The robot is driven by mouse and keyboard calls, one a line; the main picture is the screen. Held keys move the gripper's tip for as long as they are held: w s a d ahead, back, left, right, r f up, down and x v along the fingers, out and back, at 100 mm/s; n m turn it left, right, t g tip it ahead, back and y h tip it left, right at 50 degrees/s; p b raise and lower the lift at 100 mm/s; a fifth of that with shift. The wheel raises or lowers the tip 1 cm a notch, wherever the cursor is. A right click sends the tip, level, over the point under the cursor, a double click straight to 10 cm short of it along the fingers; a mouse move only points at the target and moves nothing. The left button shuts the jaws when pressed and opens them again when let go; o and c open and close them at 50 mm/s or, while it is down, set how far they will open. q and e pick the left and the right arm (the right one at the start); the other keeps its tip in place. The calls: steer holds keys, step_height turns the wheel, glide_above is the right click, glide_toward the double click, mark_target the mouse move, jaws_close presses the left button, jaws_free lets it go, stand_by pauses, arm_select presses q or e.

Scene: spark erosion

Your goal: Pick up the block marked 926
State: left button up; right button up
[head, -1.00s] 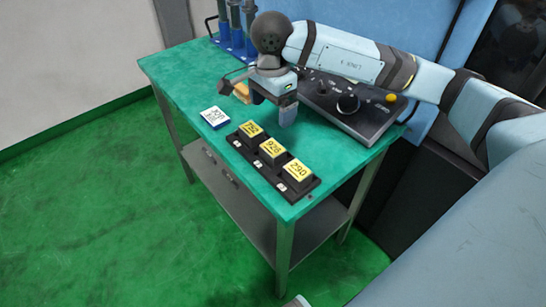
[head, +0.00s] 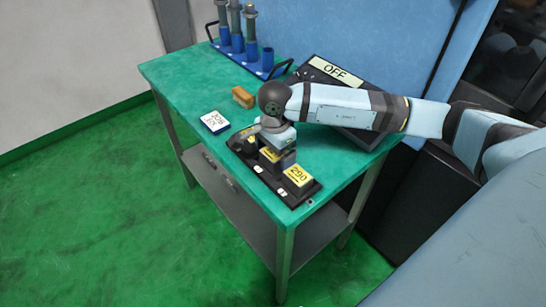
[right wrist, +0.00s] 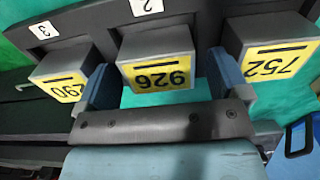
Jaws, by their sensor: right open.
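The block marked 926 (right wrist: 157,75) is grey with a yellow label, in the middle of a black three-place holder (head: 256,178). In the right wrist view it lies between the two blue fingers of my open right gripper (right wrist: 162,82), its label upside down; contact cannot be told. In the head view my right gripper (head: 277,152) is over the middle block and hides most of it. The block marked 290 (head: 298,175) is at the near right end, and also shows at left in the wrist view (right wrist: 62,85). The block marked 752 (right wrist: 272,62) is on the other side. My left gripper is not in view.
The green table (head: 180,82) also holds a white-topped, blue-edged block (head: 215,122), an orange-brown brush-like piece (head: 243,97), a blue rack of tool holders (head: 236,45) and a black panel with an OFF sign (head: 336,70). The table's left part is clear.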

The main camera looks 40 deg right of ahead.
steer(key=c, duration=1.2)
